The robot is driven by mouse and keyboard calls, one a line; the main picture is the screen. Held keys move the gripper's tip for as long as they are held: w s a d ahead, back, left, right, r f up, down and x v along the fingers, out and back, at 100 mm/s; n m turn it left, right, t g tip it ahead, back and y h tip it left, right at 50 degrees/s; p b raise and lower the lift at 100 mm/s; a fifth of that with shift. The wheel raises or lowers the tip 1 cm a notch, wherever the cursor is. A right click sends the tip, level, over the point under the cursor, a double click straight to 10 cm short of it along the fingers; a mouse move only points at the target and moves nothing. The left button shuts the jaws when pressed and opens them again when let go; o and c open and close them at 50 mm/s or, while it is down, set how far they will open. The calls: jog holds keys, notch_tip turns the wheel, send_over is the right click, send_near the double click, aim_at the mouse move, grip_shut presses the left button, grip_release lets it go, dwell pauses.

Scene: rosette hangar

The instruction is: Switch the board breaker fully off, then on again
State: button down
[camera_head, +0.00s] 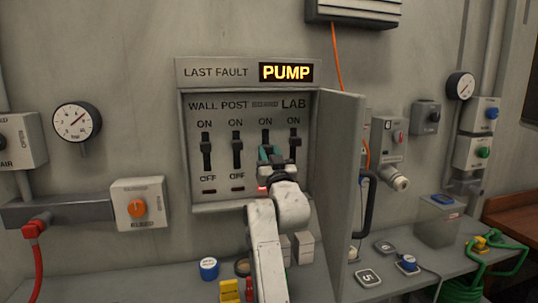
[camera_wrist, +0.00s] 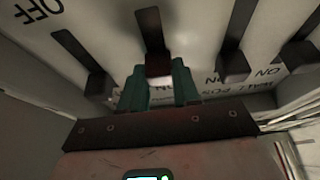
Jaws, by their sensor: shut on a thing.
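The grey breaker panel (camera_head: 250,202) is open on the wall, with a row of upright slide breakers marked ON above and OFF below. My gripper (camera_head: 266,155) reaches the third breaker from the left, whose label is too blurred to read. In the wrist view my gripper (camera_wrist: 160,85) has its teal fingers around a dark reddish handle (camera_wrist: 158,65). That handle sits toward the ON end of its slot, roughly level with its neighbours. The wall breaker (camera_head: 206,145), post breaker (camera_head: 237,147) and lab breaker (camera_head: 294,141) also stand toward ON. My fingers partly hide the held handle.
The panel's open door (camera_head: 342,190) stands close to the right of my arm. A lit sign (camera_head: 286,72) above reads PUMP. An orange knob box (camera_head: 139,205) is at the left.

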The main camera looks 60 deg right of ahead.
notch_tip(320, 180, down, 2)
jog(key=shift+f+b, duration=0.15)
jog(key=shift+b, duration=0.75)
jog(key=c, duration=0.8)
grip_release()
jog(key=b+v, duration=0.2)
jog(key=v, duration=0.9)
jog(key=shift+b, duration=0.4)
